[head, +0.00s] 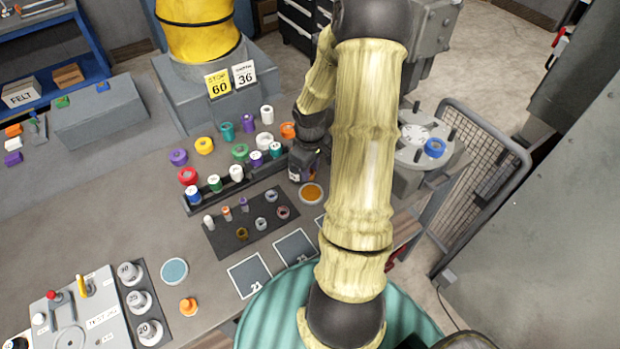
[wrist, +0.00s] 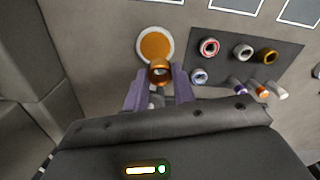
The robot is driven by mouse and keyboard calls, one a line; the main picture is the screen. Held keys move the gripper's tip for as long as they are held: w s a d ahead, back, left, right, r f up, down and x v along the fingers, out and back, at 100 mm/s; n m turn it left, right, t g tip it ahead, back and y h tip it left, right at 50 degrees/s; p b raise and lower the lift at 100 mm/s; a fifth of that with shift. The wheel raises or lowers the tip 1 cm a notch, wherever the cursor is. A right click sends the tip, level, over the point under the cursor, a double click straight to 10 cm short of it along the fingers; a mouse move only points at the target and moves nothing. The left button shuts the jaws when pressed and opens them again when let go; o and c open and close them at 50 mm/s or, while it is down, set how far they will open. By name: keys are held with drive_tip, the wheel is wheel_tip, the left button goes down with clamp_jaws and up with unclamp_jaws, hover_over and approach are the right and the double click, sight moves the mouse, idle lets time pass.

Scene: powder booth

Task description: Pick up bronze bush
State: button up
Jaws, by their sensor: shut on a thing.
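The mat (head: 228,247) holds several other bushes and pins. Coloured rings and rolls crowd the bench behind my gripper, around a dark rack (head: 205,205). Numbered cards (head: 250,276) lie in front. A test unit (head: 75,320) stands at the front left.

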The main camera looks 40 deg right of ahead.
drive_tip(key=shift+r, duration=0.35)
idle(0.3)
drive_tip(key=a+r+m+p, duration=0.1)
drive_tip(key=a+r+p, duration=0.6)
drive_tip(key=r, duration=0.3)
drive_tip(key=shift+s+a+r+p, duration=0.35)
drive_tip(key=shift+s+a+p, duration=0.05)
drive_tip(key=shift+a, duration=0.35)
